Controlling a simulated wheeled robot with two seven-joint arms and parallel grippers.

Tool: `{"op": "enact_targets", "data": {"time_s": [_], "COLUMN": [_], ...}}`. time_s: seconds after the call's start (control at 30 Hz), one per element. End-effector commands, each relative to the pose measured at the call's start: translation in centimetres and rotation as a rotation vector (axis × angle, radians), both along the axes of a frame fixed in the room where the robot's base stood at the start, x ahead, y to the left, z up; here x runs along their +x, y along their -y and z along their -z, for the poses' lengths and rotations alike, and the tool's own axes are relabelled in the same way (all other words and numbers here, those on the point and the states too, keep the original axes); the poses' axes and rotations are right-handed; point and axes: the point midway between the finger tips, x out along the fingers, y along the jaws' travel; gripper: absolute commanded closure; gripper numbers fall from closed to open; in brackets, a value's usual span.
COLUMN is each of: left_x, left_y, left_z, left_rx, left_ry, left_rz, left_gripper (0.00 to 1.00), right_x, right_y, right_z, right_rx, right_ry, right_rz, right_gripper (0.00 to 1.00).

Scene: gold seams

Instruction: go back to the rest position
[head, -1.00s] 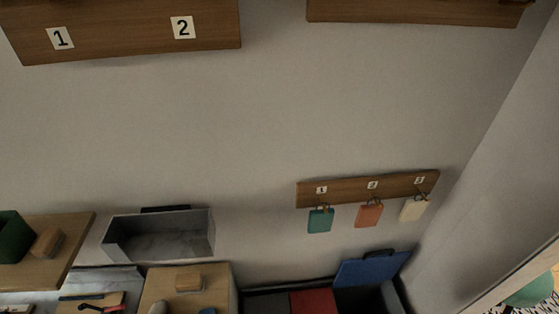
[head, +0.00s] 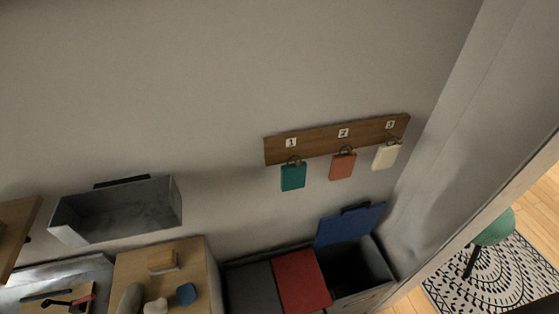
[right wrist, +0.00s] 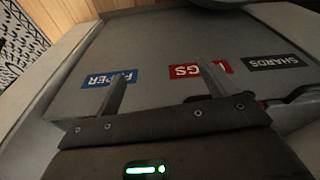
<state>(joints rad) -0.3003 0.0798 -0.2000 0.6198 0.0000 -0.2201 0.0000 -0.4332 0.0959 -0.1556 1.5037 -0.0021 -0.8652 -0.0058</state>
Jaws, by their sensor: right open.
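My right gripper (right wrist: 162,92) shows in the right wrist view, its two fingers apart and nothing between them. It is in front of a grey panel (right wrist: 160,50) with a blue PAPER label (right wrist: 112,78), a red label partly covered by a finger (right wrist: 184,71), and a dark SHARDS label (right wrist: 278,62). My left gripper is in neither view now, and no arm shows in the head view.
A wooden rack (head: 337,139) on the wall holds teal (head: 293,177), orange (head: 342,166) and cream (head: 387,157) tags. Below stand bins with a red lid (head: 300,282) and a raised blue lid (head: 349,224). A grey box (head: 117,210) and a wooden-topped counter (head: 200,259) are left.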

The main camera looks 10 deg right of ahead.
Motion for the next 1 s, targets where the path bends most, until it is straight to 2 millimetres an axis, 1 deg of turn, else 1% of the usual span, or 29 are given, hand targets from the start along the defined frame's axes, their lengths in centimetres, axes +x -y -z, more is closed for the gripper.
{"op": "enact_targets", "data": {"time_s": [0.03, 0.07, 0.1, 0.17, 0.2, 0.3, 0.4, 0.5, 0.63, 0.93, 0.97, 1.0], "left_x": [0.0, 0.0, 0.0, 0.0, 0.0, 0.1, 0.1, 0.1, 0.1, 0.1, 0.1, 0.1], "left_y": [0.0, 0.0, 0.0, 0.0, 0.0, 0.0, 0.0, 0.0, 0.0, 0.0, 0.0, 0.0], "left_z": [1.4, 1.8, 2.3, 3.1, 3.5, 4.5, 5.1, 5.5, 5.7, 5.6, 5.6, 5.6], "left_rx": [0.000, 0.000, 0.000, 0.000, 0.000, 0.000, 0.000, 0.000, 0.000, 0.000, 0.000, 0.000], "left_ry": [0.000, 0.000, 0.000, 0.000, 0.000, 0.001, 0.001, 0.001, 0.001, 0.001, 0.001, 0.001], "left_rz": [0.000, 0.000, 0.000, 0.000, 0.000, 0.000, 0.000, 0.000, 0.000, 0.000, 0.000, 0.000], "left_gripper": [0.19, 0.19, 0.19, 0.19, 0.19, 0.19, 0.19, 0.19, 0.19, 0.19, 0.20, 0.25], "right_x": [-1.5, -2.4, -3.6, -5.6, -6.9, -10.1, -12.8, -14.6, -15.7, -15.9, -15.9, -15.9], "right_y": [0.2, 0.4, 0.6, 0.9, 1.1, 1.7, 2.3, 2.6, 2.8, 2.8, 2.8, 2.8], "right_z": [4.0, 5.7, 7.9, 10.9, 12.7, 16.1, 18.3, 19.4, 20.0, 20.0, 20.0, 20.0], "right_rx": [-0.004, -0.004, -0.005, -0.007, -0.009, -0.011, -0.013, -0.015, -0.016, -0.016, -0.016, -0.016], "right_ry": [-0.022, -0.028, -0.038, -0.052, -0.060, -0.078, -0.092, -0.098, -0.104, -0.103, -0.104, -0.104], "right_rz": [-0.002, -0.004, -0.006, -0.009, -0.011, -0.015, -0.019, -0.022, -0.023, -0.024, -0.024, -0.024], "right_gripper": [0.15, 0.15, 0.15, 0.15, 0.15, 0.15, 0.15, 0.15, 0.15, 0.15, 0.16, 0.21]}}
